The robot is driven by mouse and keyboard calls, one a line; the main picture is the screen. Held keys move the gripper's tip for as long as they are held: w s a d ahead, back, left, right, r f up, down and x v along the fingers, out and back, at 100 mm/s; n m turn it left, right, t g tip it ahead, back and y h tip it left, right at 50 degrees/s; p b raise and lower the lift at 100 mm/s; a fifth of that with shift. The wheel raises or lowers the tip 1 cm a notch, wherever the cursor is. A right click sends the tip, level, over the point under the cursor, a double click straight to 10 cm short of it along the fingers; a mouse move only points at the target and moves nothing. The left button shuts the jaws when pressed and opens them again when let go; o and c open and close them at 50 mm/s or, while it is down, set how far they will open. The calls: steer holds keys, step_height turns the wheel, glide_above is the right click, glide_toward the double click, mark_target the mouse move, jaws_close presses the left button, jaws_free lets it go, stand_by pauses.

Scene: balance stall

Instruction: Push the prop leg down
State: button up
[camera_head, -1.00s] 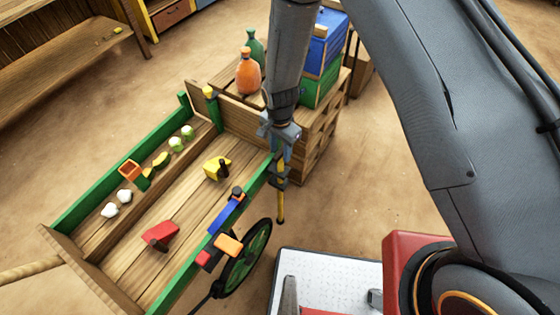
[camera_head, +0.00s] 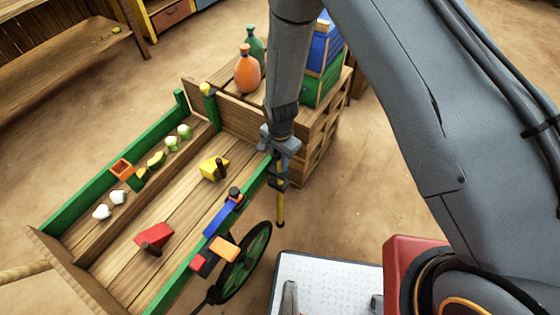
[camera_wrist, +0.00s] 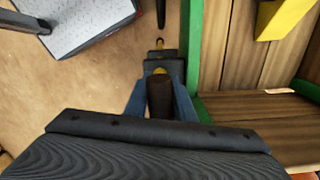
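The prop leg (camera_head: 280,208) is a thin yellow rod hanging upright in dark brackets on the outer right side of a green-railed wooden cart (camera_head: 184,296). My gripper (camera_head: 279,146) points down at the top of the leg, beside the cart's far right corner. In the wrist view my gripper's blue-grey fingers (camera_wrist: 161,92) lie on both sides of a dark round grip (camera_wrist: 160,100), apparently the leg's top, with no clear gap. Beyond it show the dark brackets (camera_wrist: 164,66). The leg's lower end appears above the floor, though contact is hard to judge.
A red wedge (camera_head: 154,235) and a yellow wedge (camera_head: 213,167) lie on the cart bed. A spoked wheel (camera_head: 252,262) is on the near side. Crates (camera_head: 322,128) with an orange bottle (camera_head: 247,73) stand behind. Bare floor (camera_head: 370,190) lies to the right.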

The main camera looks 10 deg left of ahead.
jaws_close()
steer(key=shift+f+b, duration=2.15)
steer(key=shift+f, duration=1.35)
steer(key=o, duration=0.7)
jaws_free()
steer(key=shift+r, duration=0.15)
step_height(320, 180, up, 8)
steer(key=f+b, duration=0.1)
glide_above(280, 172)
steer(key=w, duration=0.1)
steer(key=shift+w+a+r, duration=0.1)
steer(key=shift+r, duration=0.15)
